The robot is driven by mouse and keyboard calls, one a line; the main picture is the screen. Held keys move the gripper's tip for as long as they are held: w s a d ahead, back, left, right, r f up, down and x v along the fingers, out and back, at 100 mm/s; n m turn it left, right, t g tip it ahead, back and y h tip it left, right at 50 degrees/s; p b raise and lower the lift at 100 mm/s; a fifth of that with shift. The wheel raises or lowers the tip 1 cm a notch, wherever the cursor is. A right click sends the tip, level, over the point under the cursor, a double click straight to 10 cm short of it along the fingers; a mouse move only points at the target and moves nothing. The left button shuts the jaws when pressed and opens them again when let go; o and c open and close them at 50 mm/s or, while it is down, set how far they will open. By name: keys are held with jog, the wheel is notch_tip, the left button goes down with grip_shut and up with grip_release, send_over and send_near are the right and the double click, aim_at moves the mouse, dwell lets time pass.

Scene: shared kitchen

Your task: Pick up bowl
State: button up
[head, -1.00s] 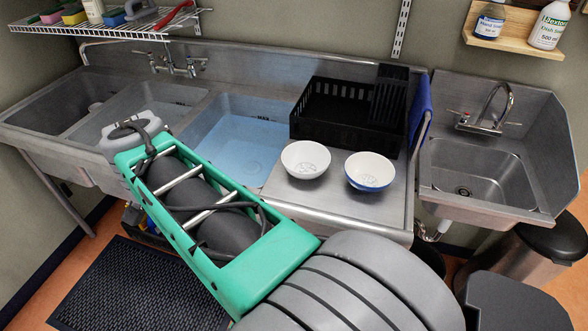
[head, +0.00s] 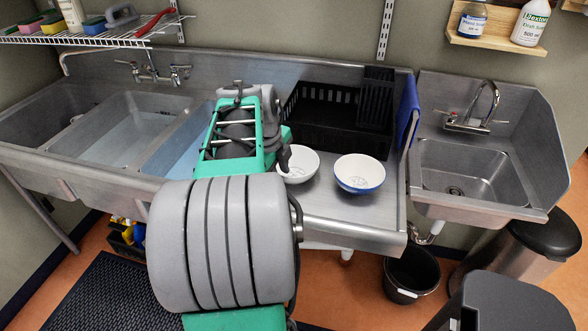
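Two bowls stand upright and apart on the steel drainboard (head: 340,218). The left one is a white bowl (head: 302,163). The right one is a white bowl with a blue outside (head: 361,174). My arm reaches forward over the basin edge. The dark grey end of my gripper (head: 284,158) shows at the left side of the left bowl and covers part of its rim. Whether it touches the bowl is unclear. The fingers are mostly hidden behind my arm, so their opening does not show. Both bowls look empty.
A black dish rack (head: 325,115) stands behind the bowls. A blue cloth (head: 408,105) hangs at the drainboard's right edge. Deep sink basins (head: 120,128) lie to the left, and a hand sink (head: 465,172) to the right. A black bucket (head: 412,275) stands on the floor.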

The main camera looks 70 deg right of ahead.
grip_shut()
dwell(1.4)
